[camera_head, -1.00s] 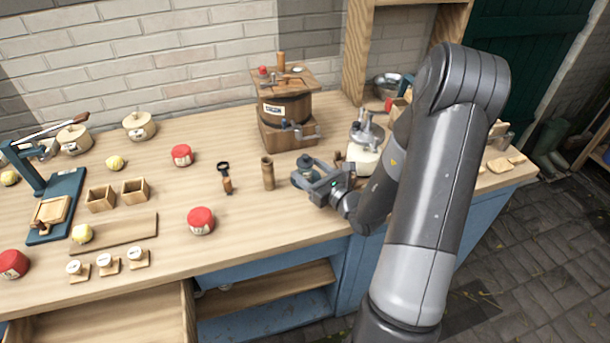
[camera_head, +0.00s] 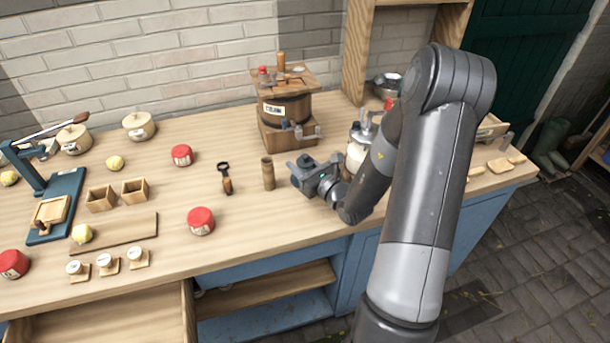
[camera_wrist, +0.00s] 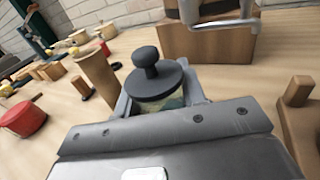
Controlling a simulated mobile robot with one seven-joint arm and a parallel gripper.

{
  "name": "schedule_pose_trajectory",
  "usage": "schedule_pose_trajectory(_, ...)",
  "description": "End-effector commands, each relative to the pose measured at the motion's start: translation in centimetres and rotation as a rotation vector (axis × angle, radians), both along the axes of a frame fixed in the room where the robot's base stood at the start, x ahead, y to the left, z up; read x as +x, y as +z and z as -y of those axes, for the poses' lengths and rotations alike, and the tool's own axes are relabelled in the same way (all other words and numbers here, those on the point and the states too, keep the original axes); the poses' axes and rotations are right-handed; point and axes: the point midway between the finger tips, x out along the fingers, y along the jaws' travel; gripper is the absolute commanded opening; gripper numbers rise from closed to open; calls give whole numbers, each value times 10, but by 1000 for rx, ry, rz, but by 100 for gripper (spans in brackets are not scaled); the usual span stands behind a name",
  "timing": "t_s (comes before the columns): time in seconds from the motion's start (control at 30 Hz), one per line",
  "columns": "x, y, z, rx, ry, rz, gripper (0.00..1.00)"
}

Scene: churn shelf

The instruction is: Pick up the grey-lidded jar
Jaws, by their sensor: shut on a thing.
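The grey-lidded jar (camera_wrist: 155,82) shows in the wrist view with a dark round lid and a knob on top. Part of its pale body shows below the lid, between the fingers of my gripper (camera_wrist: 160,103). My gripper is shut on the jar, which looks upright. I cannot tell whether the jar's base touches the worktop.
A wooden cylinder (camera_head: 268,173) stands close to the left of my gripper. The wooden churn (camera_head: 285,110) stands behind it. A glass jar with a metal top (camera_head: 357,150) is to the right, partly behind my arm. Red-lidded round tins (camera_head: 201,221) lie to the left.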

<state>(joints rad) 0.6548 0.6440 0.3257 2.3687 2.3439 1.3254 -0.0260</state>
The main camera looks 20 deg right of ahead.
Motion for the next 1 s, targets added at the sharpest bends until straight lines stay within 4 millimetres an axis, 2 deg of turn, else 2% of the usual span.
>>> schedule_pose_trajectory(0.03,0,0,0,0,0,0,17)
schedule_pose_trajectory(0.17,0,0,0,0,0,0,7)
schedule_pose_trajectory(0.57,0,8,0,-2,1,1,7)
schedule_pose_trajectory(0.77,0,30,0,-3,1,5,7)
schedule_pose_trajectory(1.0,0,69,0,-4,1,5,7)
